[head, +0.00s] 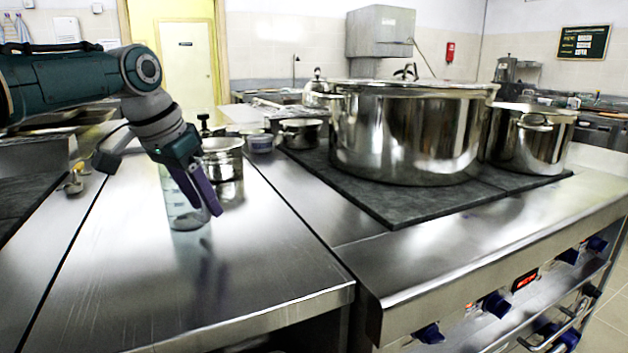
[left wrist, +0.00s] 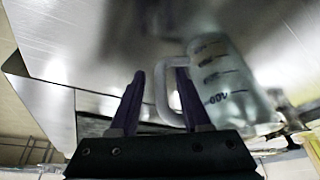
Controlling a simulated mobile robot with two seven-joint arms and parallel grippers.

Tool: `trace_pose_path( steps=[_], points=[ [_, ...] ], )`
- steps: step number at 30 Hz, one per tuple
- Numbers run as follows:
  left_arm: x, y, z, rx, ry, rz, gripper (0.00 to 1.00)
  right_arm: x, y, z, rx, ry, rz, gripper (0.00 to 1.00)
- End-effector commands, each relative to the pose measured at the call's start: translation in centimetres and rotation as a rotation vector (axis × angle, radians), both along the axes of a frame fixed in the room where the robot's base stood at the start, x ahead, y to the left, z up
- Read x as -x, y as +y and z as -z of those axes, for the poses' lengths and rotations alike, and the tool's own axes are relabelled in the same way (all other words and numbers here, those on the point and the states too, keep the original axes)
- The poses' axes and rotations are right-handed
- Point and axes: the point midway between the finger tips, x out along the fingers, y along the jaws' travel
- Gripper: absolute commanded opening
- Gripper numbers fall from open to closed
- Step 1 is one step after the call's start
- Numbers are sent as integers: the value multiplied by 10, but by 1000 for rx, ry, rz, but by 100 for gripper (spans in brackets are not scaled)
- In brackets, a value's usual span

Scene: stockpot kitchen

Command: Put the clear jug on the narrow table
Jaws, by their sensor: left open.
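The clear jug (head: 185,212), with dark graduation marks, stands upright on the steel table (head: 140,280) left of the stove. My left gripper (head: 207,208) points down at the jug and partly covers it in the head view. In the left wrist view the jug (left wrist: 230,80) is just right of the open fingers (left wrist: 160,95). Its handle (left wrist: 162,95) shows between the two fingers, which are not closed on it. I cannot tell from the pictures whether the fingers touch it. My right gripper is out of view.
A steel pot (head: 222,160) stands close behind the jug. A small container (head: 260,144) and a pan (head: 300,133) are farther back. A large stockpot (head: 405,135) and a smaller pot (head: 530,140) sit on the dark stove top (head: 420,208). The table's front part is clear.

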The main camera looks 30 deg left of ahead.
Motion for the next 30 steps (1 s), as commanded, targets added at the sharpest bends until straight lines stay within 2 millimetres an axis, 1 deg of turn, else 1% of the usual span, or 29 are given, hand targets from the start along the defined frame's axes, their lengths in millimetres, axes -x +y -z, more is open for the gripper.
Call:
trace_pose_path(
  steps=[5,8,12,15,18,21,24,30],
  points=[
    [6,1,-20,-1,-3,2,47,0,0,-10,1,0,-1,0],
    [13,2,-37,-3,-2,2,47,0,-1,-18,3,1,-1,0],
    [25,2,-65,-5,-3,1,47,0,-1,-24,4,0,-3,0],
    [33,2,-84,-2,-3,1,47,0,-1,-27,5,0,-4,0],
    [39,3,-99,-1,-3,0,47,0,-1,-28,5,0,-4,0],
    [43,2,-108,0,-2,1,47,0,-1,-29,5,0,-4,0],
    [45,2,-112,-1,0,0,47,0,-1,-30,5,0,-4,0],
    [46,2,-112,0,-1,0,47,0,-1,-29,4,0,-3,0]
  ],
)
